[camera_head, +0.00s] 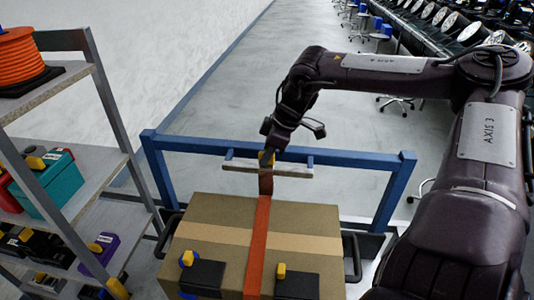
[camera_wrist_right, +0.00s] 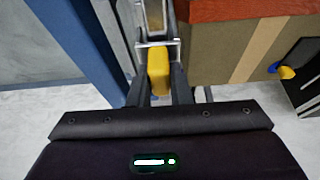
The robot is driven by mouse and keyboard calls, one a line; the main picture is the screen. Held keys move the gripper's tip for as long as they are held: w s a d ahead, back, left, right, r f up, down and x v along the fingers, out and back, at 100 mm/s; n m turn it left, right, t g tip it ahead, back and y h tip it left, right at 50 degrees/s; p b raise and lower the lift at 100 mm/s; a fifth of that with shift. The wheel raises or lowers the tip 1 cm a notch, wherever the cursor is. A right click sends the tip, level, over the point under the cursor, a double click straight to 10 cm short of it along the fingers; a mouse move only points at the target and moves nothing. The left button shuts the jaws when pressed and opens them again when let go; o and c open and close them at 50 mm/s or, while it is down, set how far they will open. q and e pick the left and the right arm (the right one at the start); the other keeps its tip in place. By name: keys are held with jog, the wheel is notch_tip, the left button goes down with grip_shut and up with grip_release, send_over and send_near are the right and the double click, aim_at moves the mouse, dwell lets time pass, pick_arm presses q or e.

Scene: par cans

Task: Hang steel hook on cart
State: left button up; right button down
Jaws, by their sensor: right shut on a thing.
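My right gripper (camera_head: 267,156) is above the far side of the cart, close to its blue frame (camera_head: 210,145). It is shut on the yellow grip (camera_wrist_right: 158,72) of the steel hook. In the right wrist view, a pale metal part of the steel hook (camera_wrist_right: 155,18) runs on beyond the yellow grip; its far end is out of view. I cannot tell whether the hook touches the bar or frame. My left gripper is not in view.
A cardboard box (camera_head: 205,215) with an orange strap (camera_head: 259,240) fills the cart. Black blocks with yellow grips (camera_head: 280,271) sit at its near side. A shelf rack (camera_head: 110,110) with an orange spool (camera_head: 17,60) and cases stands left.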

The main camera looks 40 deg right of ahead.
jog(key=c, duration=1.3)
grip_release()
jog(key=shift+o, duration=0.2)
jog(key=b+v, duration=0.1)
jog(key=v, duration=0.6)
jog(key=shift+r, duration=0.35)
jog(key=shift+s+d+r, duration=0.1)
